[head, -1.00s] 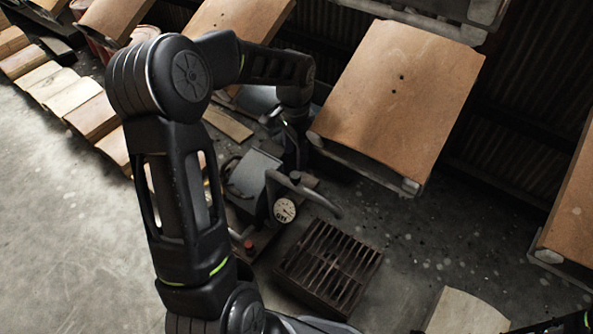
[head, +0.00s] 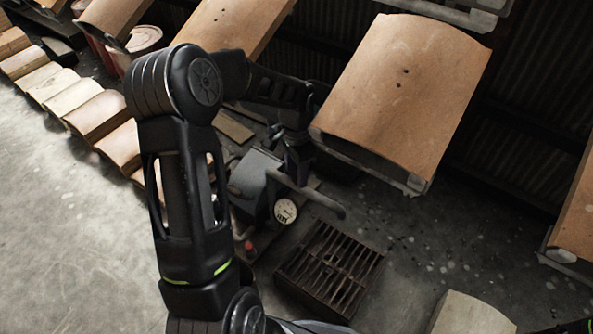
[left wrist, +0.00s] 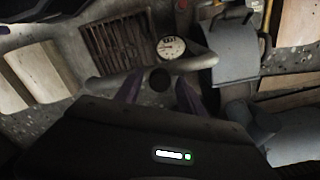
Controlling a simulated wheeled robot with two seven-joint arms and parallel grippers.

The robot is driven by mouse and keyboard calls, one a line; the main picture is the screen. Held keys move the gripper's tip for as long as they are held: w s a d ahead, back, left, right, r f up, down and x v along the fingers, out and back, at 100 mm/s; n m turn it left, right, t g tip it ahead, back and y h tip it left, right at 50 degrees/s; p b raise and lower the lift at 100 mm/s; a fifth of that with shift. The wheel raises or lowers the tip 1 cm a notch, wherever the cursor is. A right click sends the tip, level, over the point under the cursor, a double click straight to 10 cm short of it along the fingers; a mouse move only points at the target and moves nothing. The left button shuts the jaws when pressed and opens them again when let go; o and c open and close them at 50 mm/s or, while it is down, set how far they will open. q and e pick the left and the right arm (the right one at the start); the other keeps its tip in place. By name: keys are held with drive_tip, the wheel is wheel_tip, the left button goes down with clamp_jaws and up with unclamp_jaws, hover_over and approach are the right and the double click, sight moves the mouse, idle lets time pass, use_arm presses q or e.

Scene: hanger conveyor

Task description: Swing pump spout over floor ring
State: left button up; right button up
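The grey pump (head: 253,180) stands on the floor in the middle of the head view, with a round white dial (head: 285,211) on its side. Its grey spout pipe (head: 318,197) reaches right, its end near the slatted grate (head: 330,268). In the left wrist view the pipe (left wrist: 118,82) runs across, with the dial (left wrist: 171,47) behind it. My left gripper (left wrist: 160,79) is open, its two fingers apart at the pipe, with a dark round knob between them. In the head view the left gripper (head: 283,148) is partly hidden above the pump. No floor ring can be made out.
A large brown curved panel (head: 400,90) hangs just right of the left forearm. Several similar panels hang along the back and lie at the left. Part of my right arm (head: 578,326) shows at the bottom right corner.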

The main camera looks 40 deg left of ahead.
use_arm(q)
clamp_jaws()
idle(1.2)
